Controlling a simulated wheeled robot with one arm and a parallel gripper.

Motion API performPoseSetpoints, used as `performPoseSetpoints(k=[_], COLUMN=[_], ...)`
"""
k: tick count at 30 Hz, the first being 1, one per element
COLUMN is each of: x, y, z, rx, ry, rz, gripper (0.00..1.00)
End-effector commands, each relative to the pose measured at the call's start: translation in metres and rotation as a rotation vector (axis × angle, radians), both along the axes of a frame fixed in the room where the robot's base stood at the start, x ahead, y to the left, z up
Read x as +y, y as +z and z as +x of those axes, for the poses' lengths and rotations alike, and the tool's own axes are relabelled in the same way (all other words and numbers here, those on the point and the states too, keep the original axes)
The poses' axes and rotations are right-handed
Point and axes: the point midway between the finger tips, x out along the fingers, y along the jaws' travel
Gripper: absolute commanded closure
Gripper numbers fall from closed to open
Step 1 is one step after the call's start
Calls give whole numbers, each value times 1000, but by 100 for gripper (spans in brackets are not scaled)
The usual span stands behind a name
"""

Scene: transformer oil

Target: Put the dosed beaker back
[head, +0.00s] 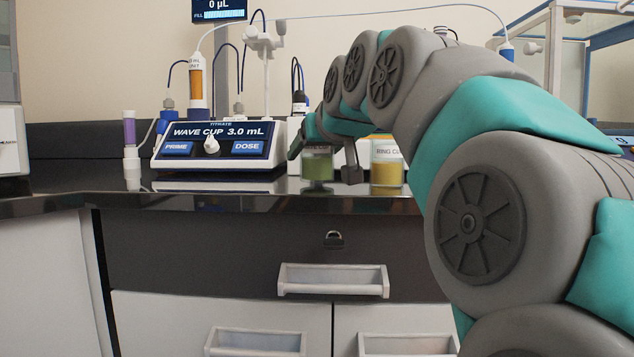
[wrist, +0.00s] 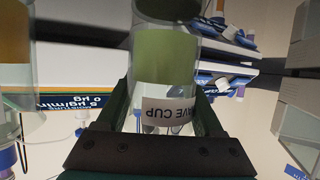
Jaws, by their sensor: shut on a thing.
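The beaker with green liquid (head: 317,168) is at the bench front in the head view, right of the titrator. In the wrist view the beaker (wrist: 166,58) is labelled WAVE CUP, its lettering upside down. My gripper (head: 325,160) is shut on it, with one finger on each side in the wrist view (wrist: 165,105). I cannot tell whether its base touches the bench. A second beaker with yellow liquid (head: 387,168), its label partly readable as RING CU, stands just to the right. The titrator (head: 215,145) reads WAVE CUP 3.0 mL.
The black bench (head: 230,203) is clear in front of the titrator. A purple-topped tube (head: 131,145) stands at its left. A thin stand (head: 266,80) and tubing rise behind. A glass-sided case (head: 575,60) is at the back right. My arm hides much of the right side.

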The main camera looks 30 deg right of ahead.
Motion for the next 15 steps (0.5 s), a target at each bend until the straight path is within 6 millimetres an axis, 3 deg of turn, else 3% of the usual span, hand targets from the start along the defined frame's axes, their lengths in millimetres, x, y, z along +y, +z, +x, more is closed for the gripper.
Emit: performPoseSetpoints(k=[14,15], x=[0,0], y=[-7,-7], z=[0,0], rx=[0,0], ry=[0,0], rz=[0,0], gripper=[100,30])
